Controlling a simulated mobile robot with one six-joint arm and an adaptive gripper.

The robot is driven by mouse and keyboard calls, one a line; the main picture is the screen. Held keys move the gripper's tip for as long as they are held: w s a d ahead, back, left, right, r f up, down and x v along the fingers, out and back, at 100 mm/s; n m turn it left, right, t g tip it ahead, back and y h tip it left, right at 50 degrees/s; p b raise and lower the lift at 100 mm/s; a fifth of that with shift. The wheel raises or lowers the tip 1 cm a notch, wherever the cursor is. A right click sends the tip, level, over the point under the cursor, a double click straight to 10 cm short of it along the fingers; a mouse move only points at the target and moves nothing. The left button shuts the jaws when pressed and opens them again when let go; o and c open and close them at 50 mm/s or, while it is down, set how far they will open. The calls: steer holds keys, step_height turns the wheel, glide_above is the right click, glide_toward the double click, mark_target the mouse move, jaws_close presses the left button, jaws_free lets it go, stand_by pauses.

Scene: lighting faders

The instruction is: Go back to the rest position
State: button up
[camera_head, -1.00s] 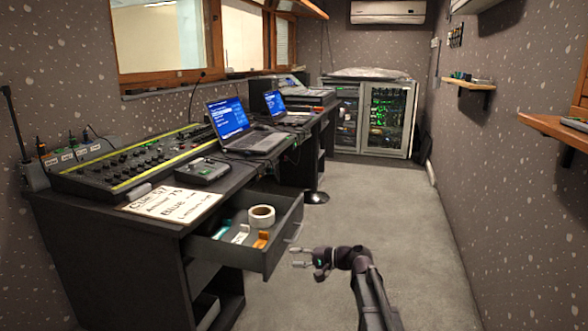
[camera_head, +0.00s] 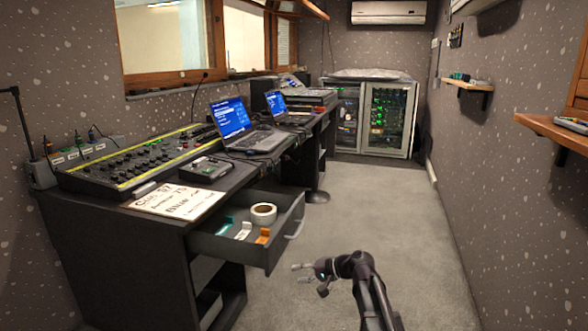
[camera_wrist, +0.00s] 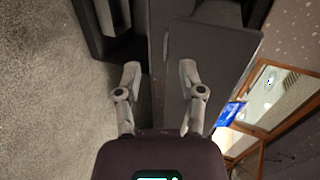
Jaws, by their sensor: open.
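My gripper (camera_head: 304,273) is open and empty in the head view, over the carpet just right of the open drawer and apart from it. In the wrist view its two fingers (camera_wrist: 160,82) stand wide apart with nothing between them, and dark desk panels show beyond. The open drawer (camera_head: 232,252) juts out of the black desk (camera_head: 110,262). It holds a white tape roll (camera_head: 264,213), an orange piece (camera_head: 263,236), a white piece (camera_head: 243,231) and a teal piece (camera_head: 225,226).
A lighting console (camera_head: 150,160), a small fader box (camera_head: 203,169), a written sign (camera_head: 178,201) and a laptop (camera_head: 240,130) are on the desk. Carpet (camera_head: 370,210) is free down the aisle. A wooden shelf (camera_head: 555,130) projects from the right wall.

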steer(key=s+d+f+n+g+h+p, duration=0.15)
steer(key=s+d+f+h, duration=0.25)
steer(key=s+d+h, duration=0.45)
steer(key=s+d+f+n+g+h+p, duration=0.15)
steer(key=s+d+f+h, duration=0.35)
steer(key=s, duration=0.6)
step_height(320, 180, up, 39)
steer(key=d+p, duration=0.1)
steer(key=p, duration=3.7)
steer(key=shift+d+g+y, duration=0.15)
steer(key=shift+g+y, duration=0.15)
steer(key=shift+y, duration=0.05)
steer(key=shift+s, duration=0.1)
